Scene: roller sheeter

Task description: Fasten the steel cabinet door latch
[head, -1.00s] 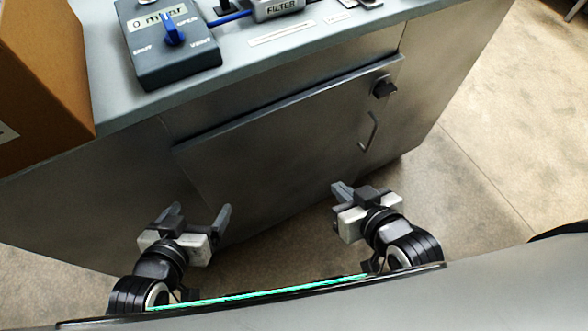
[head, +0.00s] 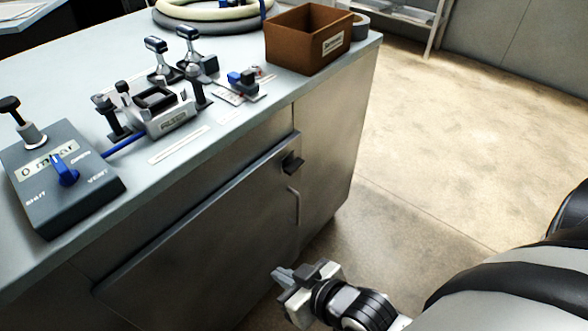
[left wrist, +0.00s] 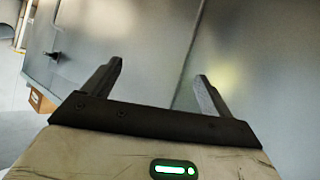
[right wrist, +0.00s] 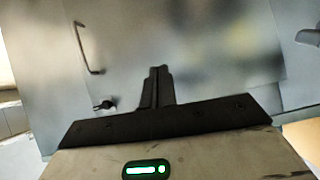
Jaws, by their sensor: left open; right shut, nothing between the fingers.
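The steel cabinet door (head: 205,245) fills the cabinet front in the head view and lies about flush with it; I cannot tell whether a small gap remains. Its black latch (head: 292,163) is at the door's upper right corner, above a bent handle (head: 295,205). The right wrist view also shows the handle (right wrist: 85,48) and the black latch (right wrist: 104,104). My right gripper (head: 282,273) is shut and empty, below the handle and apart from the door. My left gripper (left wrist: 159,70) is open and empty before grey panels, outside the head view.
On the countertop stand a dark control box (head: 65,180) with a blue knob, a metal clamp device (head: 160,108) and a brown open box (head: 308,40). Open floor (head: 450,130) lies right of the cabinet.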

